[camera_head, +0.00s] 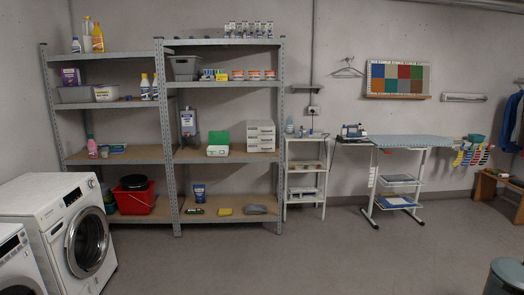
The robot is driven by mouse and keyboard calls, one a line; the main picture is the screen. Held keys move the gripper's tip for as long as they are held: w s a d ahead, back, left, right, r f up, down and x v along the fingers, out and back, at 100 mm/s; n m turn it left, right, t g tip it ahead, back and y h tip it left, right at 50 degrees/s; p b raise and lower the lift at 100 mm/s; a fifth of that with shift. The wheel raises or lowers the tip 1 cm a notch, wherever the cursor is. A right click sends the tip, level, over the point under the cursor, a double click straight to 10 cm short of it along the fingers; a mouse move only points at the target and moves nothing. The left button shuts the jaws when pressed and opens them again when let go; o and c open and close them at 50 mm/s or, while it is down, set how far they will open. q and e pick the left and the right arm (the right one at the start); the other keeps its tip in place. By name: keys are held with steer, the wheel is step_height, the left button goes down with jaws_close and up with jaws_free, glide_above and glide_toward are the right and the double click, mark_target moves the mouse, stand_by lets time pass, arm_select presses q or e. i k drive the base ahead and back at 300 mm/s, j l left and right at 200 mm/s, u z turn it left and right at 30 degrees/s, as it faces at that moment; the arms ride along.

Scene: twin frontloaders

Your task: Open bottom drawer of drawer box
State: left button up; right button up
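The drawer box (261,136) is a small light-grey unit with several stacked drawers. It stands on a middle shelf of the right metal rack, against the back wall. Its drawers look shut, though it is small in the picture. The bottom drawer (261,147) sits just above the shelf board. Neither of my grippers shows in the head view, and the drawer box is well across the room from me.
A white-and-green box (218,145) stands left of the drawer box. Front-loading washers (62,232) fill the left side. A white shelf stand (305,170) and an ironing board (410,141) stand right of the rack. The grey floor (270,265) before the rack is clear.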

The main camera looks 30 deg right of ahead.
mark_target(257, 147)
steer(key=i+z, duration=0.1)
steer(key=z, duration=0.35)
steer(key=i+l+z, duration=0.15)
steer(key=i+z, duration=0.2)
steer(key=i, duration=0.3)
steer(key=i+z, duration=0.4)
steer(key=i, duration=0.3)
